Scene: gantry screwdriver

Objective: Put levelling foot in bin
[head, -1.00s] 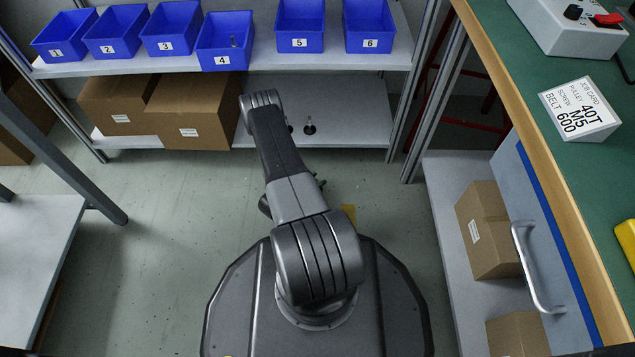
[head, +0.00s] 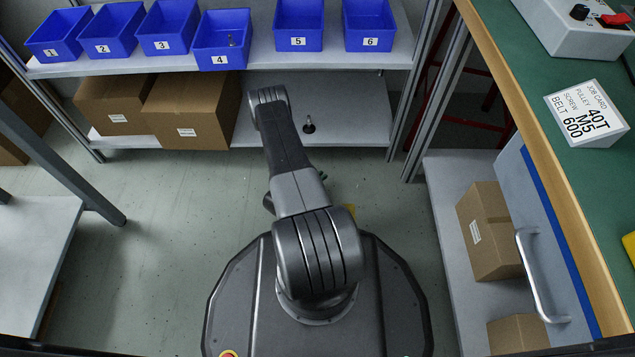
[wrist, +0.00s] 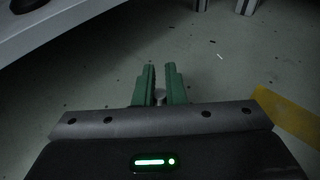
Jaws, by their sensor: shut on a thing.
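My gripper shows in the wrist view (wrist: 160,72) as two green fingers, close together over the floor. Between them is a small grey piece (wrist: 160,96), mostly hidden; it looks like part of a levelling foot. A dark levelling foot (head: 309,126) stands upright on the lower shelf, just right of my arm. A dark round base (wrist: 30,4) shows on a shelf edge in the wrist view. Blue bin 4 (head: 220,60) on the upper shelf sits forward of the others and holds a small upright metal part (head: 232,40).
Blue bins 1 to 3 stand left of bin 4, with bins 5 (head: 298,40) and 6 (head: 369,40) to its right. Cardboard boxes (head: 190,112) fill the lower shelf's left. A workbench (head: 540,100) bounds the right, a grey table (head: 35,250) the left. Floor between is clear.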

